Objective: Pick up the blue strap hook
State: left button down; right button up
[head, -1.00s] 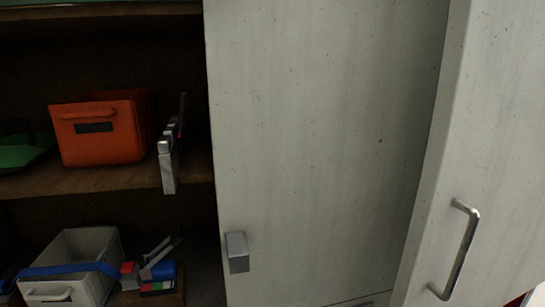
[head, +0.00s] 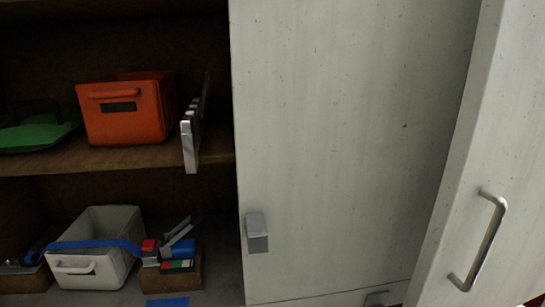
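A blue strap (head: 95,244) runs across the front of a white bin (head: 118,272) on the lower shelf at the left. Its right end meets a metal ratchet-like piece (head: 178,233) with red and blue parts, on a small brown box (head: 185,281). Its left end reaches a dark piece (head: 25,262) near the picture's left edge. I cannot tell which part is the hook. A second flat blue piece (head: 167,302) shows at the bottom edge, partly cut off. Neither of my grippers is in view.
An orange bin (head: 125,112) and a green object (head: 38,136) sit on the upper shelf (head: 120,159). A metal latch piece (head: 191,145) stands at its right end. A white panel (head: 340,120) and a door with a metal handle (head: 480,240) fill the right side.

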aim_at(30, 259)
jog(key=u, duration=1.75)
jog(key=i+j+u, duration=0.1)
jog(key=i+j, duration=0.3)
jog(key=i, duration=0.1)
